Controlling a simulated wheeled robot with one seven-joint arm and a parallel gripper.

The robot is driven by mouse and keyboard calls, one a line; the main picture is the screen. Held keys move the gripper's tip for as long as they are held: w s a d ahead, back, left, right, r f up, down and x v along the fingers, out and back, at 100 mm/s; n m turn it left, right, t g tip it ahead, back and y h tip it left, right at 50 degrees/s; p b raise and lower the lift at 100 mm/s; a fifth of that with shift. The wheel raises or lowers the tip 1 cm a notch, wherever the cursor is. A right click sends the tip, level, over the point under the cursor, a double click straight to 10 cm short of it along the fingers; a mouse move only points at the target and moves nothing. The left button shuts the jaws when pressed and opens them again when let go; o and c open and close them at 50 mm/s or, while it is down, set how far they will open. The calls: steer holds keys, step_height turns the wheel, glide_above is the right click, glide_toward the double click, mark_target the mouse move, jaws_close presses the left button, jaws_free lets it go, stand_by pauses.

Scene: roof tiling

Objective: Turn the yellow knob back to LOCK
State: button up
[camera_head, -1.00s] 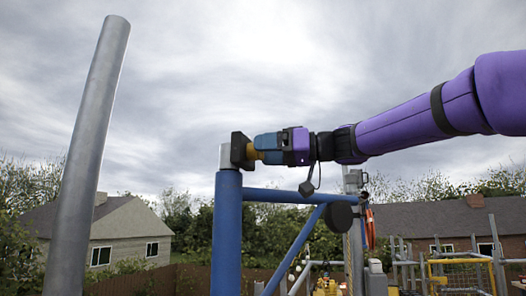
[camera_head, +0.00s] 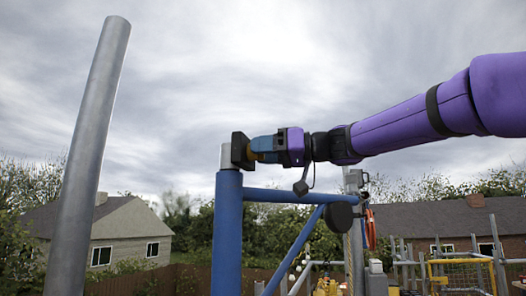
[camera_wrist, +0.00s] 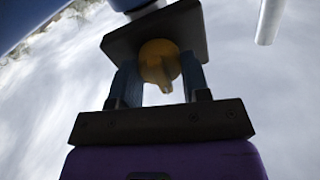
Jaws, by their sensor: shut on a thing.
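The yellow knob (camera_head: 254,156) sits on the right face of a dark square plate (camera_head: 240,151) at the top of the blue post (camera_head: 227,230). In the wrist view the rounded knob (camera_wrist: 159,62), with a small pointed nub, is between my two blue fingers, in front of the dark plate (camera_wrist: 125,40). My gripper (camera_head: 257,150) is level, comes from the right and is shut on the knob; it also shows in the wrist view (camera_wrist: 160,68). No LOCK mark is readable, so the knob's setting cannot be told.
A blue rail (camera_head: 285,196) and a slanted blue brace (camera_head: 296,250) run just below my gripper. A tall grey pole (camera_head: 90,150) stands at the left. A dark round disc (camera_head: 338,216) and an orange-red item (camera_head: 370,229) hang at the right. Open sky is above.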

steer(key=m, duration=0.4)
steer(key=shift+f, duration=0.1)
steer(key=m, duration=0.9)
steer(key=shift+f+m+t, duration=0.1)
steer(key=shift+m+t, duration=0.6)
steer(key=shift+m, duration=1.9)
steer(key=o, duration=0.9)
